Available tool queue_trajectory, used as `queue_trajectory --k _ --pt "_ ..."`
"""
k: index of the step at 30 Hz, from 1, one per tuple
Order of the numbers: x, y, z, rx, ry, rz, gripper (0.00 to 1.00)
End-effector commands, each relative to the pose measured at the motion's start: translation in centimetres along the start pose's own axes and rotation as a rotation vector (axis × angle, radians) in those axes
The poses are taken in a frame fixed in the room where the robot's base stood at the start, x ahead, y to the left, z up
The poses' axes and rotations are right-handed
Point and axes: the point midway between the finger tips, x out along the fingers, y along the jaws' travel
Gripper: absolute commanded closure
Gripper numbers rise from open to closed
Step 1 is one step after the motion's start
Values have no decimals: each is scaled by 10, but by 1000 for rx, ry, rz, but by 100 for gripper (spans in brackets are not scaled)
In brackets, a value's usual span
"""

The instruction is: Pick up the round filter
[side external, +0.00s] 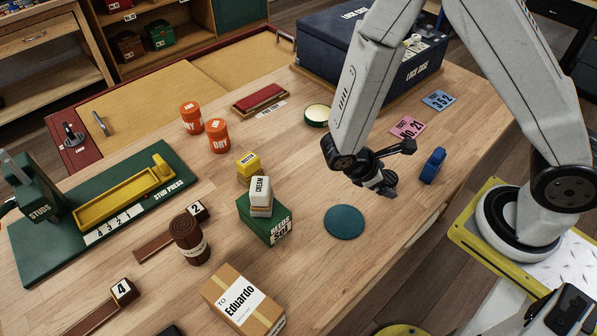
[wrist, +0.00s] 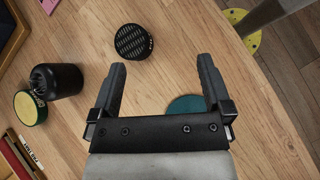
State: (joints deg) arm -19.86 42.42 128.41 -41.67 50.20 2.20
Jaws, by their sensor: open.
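The round filter (wrist: 133,42) is a short black cylinder with a hatched top and small pale lettering on its side. In the wrist view it stands on the wooden table, ahead of my gripper (wrist: 163,82) and slightly left of the middle between the fingers. My gripper's fingers are spread, with nothing held between them. In the side external view my gripper (side external: 396,170) hangs above the table, and I cannot make out the filter there; my gripper or arm seems to hide it.
A teal disc (side external: 344,222) lies flat on the table, partly behind my right finger in the wrist view (wrist: 187,107). A black canister (wrist: 58,81) and a round tin (wrist: 30,108) stand left. A blue object (side external: 433,165) stands near the table's edge. A green box (side external: 262,220) stands left of the disc.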

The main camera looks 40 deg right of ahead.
Motion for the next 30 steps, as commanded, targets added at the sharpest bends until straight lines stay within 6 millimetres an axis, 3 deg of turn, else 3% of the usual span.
queue_trajectory --k 15,30 --pt "34 10 -38 -396 -343 354 0" --pt "43 15 -41 -434 -377 400 0"
